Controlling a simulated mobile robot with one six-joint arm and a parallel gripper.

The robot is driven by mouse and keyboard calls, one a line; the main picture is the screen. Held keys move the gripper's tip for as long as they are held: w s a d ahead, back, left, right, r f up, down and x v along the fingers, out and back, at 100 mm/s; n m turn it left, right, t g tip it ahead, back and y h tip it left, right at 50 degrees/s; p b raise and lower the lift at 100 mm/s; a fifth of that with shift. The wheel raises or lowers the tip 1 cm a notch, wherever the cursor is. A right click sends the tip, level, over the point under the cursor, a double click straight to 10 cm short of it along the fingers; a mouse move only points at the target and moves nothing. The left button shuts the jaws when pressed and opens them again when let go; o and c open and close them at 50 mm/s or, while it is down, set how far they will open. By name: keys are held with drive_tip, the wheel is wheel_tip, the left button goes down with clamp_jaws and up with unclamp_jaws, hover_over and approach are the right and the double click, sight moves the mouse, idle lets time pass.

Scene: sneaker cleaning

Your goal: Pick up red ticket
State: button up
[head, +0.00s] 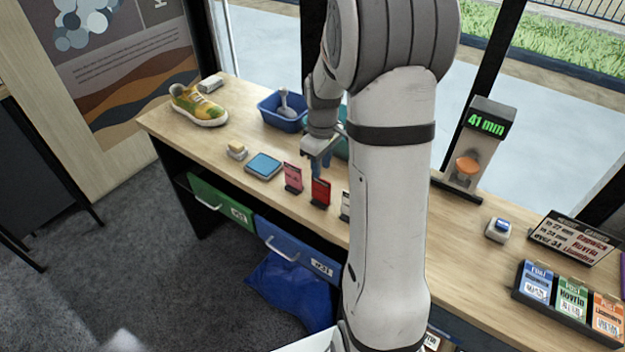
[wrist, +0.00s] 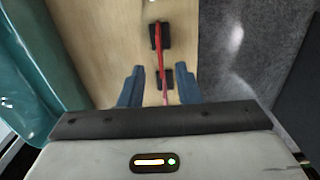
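The red ticket (head: 320,191) stands upright in a small black holder on the wooden counter, in the head view. In the wrist view the red ticket (wrist: 159,50) shows almost edge-on as a thin red strip. My gripper (head: 317,167) is just above and behind the red ticket in the head view, pointing down. In the wrist view its two blue fingers (wrist: 161,73) are apart, with the strip running up between and beyond them. I see no contact with the ticket. A pink ticket (head: 293,177) stands just left of the red one.
A pale ticket (head: 345,206) stands to the right, partly behind my arm. A blue pad (head: 263,166), a brush (head: 237,151), a yellow-green sneaker (head: 199,104) and a blue bin (head: 281,113) are on the left. A teal container (wrist: 35,70) is close beside my gripper.

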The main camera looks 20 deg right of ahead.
drive_tip(key=f, duration=0.1)
drive_tip(key=p, duration=0.2)
hover_over(321, 201)
wheel_tip(321, 201, down, 8)
drive_tip(key=shift+w+r, duration=0.1)
drive_tip(key=shift+r, duration=0.15)
clamp_jaws()
